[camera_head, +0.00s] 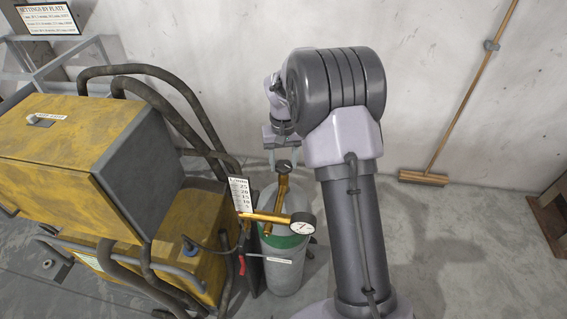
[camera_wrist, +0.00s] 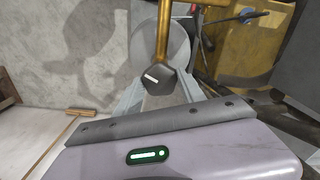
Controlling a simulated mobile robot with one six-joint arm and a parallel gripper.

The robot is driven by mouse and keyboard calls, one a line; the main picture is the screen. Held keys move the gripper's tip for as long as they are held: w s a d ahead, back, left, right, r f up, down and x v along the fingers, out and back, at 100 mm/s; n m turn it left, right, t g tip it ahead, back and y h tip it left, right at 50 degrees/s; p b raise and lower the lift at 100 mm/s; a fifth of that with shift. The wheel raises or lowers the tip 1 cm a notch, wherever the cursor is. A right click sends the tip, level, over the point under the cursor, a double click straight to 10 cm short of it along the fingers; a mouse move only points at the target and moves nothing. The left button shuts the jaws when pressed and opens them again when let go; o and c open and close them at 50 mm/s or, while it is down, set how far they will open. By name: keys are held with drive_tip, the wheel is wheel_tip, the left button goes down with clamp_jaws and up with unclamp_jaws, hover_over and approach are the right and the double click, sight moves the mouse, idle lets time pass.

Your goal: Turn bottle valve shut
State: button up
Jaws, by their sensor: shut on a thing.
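The grey gas bottle (camera_head: 286,275) with a green shoulder stands upright, left of my arm in the head view. A brass valve stem (camera_head: 281,190) rises from it, with a dark bottle valve knob (camera_head: 284,165) at its upper end. In the wrist view the knob (camera_wrist: 158,80) is dark and faceted with a white mark across it. My gripper (camera_head: 285,158) is over the knob, its pale fingers on both sides. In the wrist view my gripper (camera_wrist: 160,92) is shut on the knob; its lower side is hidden.
A brass regulator with a round gauge (camera_head: 302,224) sticks out to the right, near a scale card (camera_head: 241,195). A yellow machine (camera_head: 75,150) with thick dark hoses (camera_head: 165,95) stands left. A broom (camera_head: 425,176) leans on the back wall.

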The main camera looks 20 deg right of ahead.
sight(283, 164)
drive_tip(key=m+b, duration=0.1)
drive_tip(key=m, duration=0.5)
drive_tip(key=shift+b, duration=0.35)
drive_tip(key=m+b, duration=0.1)
drive_tip(key=m, duration=0.5)
drive_tip(key=shift+b, duration=0.35)
drive_tip(key=shift+m, duration=0.4)
drive_tip(key=o, duration=1.4)
drive_tip(key=shift+c, duration=0.2)
drive_tip(key=shift+r, duration=0.1)
wheel_tip(283, 164, up, 17)
drive_tip(key=p, duration=0.4)
drive_tip(key=shift+r, duration=0.15)
